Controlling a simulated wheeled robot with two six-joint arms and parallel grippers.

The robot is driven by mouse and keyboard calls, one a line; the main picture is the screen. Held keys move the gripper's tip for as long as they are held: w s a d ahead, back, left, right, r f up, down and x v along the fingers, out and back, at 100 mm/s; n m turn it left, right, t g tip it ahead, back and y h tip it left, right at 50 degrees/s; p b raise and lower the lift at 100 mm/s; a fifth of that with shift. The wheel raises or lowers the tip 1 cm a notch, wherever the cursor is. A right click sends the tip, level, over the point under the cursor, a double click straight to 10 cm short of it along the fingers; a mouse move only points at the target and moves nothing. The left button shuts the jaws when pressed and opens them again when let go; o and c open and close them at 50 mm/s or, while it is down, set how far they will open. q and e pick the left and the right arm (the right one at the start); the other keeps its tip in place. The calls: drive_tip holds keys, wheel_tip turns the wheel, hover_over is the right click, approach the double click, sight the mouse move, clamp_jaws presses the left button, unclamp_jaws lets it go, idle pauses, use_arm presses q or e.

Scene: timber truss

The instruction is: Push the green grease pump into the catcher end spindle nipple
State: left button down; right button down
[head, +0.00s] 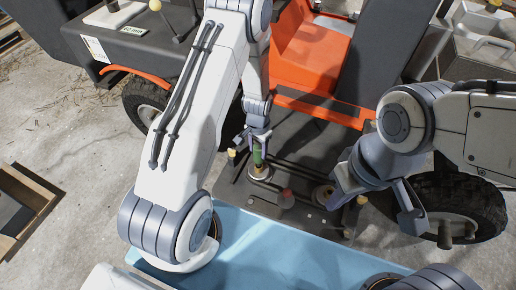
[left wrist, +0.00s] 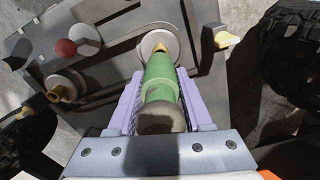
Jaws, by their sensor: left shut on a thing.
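The green grease pump (head: 257,155) is held between the fingers of my left gripper (head: 258,137). In the left wrist view the pump (left wrist: 162,80) lies between the two lilac fingers (left wrist: 160,100), its dark rounded end towards the camera. Its far end meets or overlaps a pale round spindle end (left wrist: 158,42). This spindle end (head: 260,173) is directly below the pump in the head view. The nipple there is hidden by the pump, so I cannot tell whether they touch. My right gripper (head: 380,208) is open and empty, to the right over the machine's edge.
A second spindle end (head: 323,195) with a brass-coloured fitting (left wrist: 56,94) sits on the same dark plate. A red ball (head: 286,198) stands between the spindles. A blue surface (head: 270,245) lies in front. An orange machine body (head: 310,55) and tyres flank the plate.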

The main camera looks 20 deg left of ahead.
use_arm(q)
drive_tip(key=shift+f+b, duration=0.75)
drive_tip(key=shift+f, duration=0.65)
drive_tip(key=shift+c, duration=1.2)
unclamp_jaws()
wheel_tip(320, 180, up, 9)
drive_tip(key=p, duration=0.4)
drive_tip(key=shift+r, duration=0.15)
drive_tip(key=shift+r+p, duration=0.35)
drive_tip(key=shift+r, duration=0.25)
drive_tip(key=shift+r, duration=0.1)
